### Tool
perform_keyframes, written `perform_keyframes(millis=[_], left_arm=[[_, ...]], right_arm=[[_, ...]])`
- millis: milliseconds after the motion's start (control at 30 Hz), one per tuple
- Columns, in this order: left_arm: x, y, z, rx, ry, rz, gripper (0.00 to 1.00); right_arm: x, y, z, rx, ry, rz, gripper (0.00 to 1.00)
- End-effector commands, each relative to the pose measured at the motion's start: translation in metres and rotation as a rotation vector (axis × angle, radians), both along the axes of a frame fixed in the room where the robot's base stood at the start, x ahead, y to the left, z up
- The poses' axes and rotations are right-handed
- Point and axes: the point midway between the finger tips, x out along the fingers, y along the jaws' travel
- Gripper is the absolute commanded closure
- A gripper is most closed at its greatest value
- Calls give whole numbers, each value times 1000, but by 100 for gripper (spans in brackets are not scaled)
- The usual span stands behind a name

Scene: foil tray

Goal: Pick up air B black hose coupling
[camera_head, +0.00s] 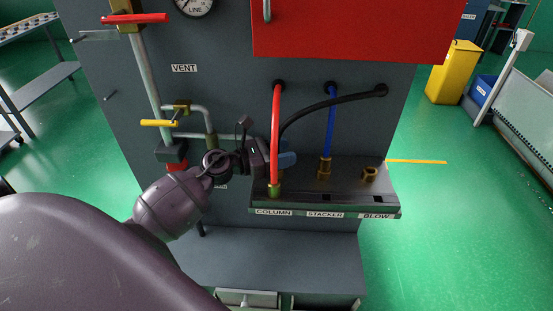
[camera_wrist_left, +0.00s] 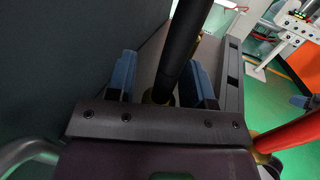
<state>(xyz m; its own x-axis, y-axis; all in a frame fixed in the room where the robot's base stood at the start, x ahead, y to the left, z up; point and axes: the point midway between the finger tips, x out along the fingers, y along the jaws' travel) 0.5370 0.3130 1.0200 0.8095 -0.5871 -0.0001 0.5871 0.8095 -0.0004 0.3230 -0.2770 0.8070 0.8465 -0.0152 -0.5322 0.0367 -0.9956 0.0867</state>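The black hose (camera_head: 330,103) leaves the wall at the upper right and curves left and down behind the red hose (camera_head: 275,130). Its lower end is hidden behind the red hose and my gripper in the head view. In the left wrist view the black hose (camera_wrist_left: 183,45) runs down between the two blue fingers of my left gripper (camera_wrist_left: 160,85). A gap shows at the left finger, so the gripper looks open around it. A bit of brass (camera_wrist_left: 148,97) shows there, mostly hidden. My right gripper is not in view.
A metal ledge (camera_head: 325,198) carries the labels COLUMN, STACKER and BLOW. The red hose stands at COLUMN, close to my gripper, and the blue hose (camera_head: 330,120) at STACKER. A brass port (camera_head: 370,174) near BLOW has no hose. Valve pipes (camera_head: 195,108) stand left.

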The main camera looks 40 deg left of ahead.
Motion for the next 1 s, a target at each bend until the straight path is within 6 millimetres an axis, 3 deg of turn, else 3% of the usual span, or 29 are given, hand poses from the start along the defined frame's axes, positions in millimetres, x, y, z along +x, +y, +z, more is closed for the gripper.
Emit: perform_keyframes(millis=[33, 267, 567, 1000], left_arm=[[0, 0, 0, 0, 0, 0, 60], [0, 0, 0, 0, 0, 0, 94], [0, 0, 6, 2, -2, -1, 94], [0, 0, 79, 4, -4, -2, 94]], right_arm=[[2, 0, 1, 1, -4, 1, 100], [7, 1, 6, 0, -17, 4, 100], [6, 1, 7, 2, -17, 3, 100], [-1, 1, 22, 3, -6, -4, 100]])
